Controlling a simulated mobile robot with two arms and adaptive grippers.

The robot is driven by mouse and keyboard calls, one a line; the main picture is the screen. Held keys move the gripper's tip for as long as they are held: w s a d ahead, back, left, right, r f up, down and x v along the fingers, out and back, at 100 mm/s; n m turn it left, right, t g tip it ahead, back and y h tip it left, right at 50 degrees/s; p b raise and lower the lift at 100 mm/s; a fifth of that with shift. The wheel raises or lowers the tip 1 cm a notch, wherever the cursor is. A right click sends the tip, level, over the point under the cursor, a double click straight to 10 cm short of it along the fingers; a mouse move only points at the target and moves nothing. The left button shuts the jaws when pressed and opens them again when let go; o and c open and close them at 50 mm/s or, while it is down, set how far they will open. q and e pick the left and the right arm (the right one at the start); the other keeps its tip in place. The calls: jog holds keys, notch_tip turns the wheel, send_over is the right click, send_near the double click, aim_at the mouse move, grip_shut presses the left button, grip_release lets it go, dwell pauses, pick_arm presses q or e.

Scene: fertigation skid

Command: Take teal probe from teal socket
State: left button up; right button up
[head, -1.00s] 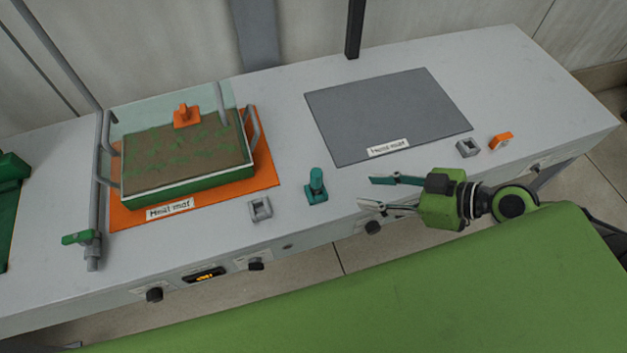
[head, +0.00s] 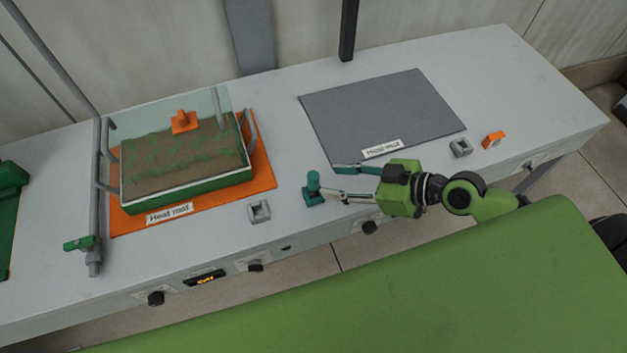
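The teal probe (head: 313,181) stands upright in the teal socket (head: 312,197) near the front edge of the bench, between the two mats. My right gripper (head: 333,181) comes in from the right with its two fingers spread apart. Its fingertips are just right of the probe, the nearer one close to the socket. I cannot tell whether that tip touches it. Nothing shows between the fingers. My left gripper is not in view.
A seed tray (head: 185,165) with an orange probe (head: 184,122) sits on the orange heat mat (head: 262,178). A grey heat mat (head: 380,108) lies bare. Grey sockets (head: 259,211) (head: 460,147) and an orange socket (head: 494,140) stand on the bench (head: 540,90). A pipe with a green valve (head: 80,243) rises at left.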

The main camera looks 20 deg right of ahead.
aim_at(313, 181)
jog(key=p+x, duration=0.1)
jog(key=x, duration=0.2)
jog(key=shift+a, duration=0.15)
jog(key=p+x, duration=0.1)
jog(key=x, duration=0.2)
jog(key=shift+f, duration=0.1)
jog(key=shift+w+a+f+p, duration=0.25)
jog(key=shift+f+p, duration=0.05)
grip_shut()
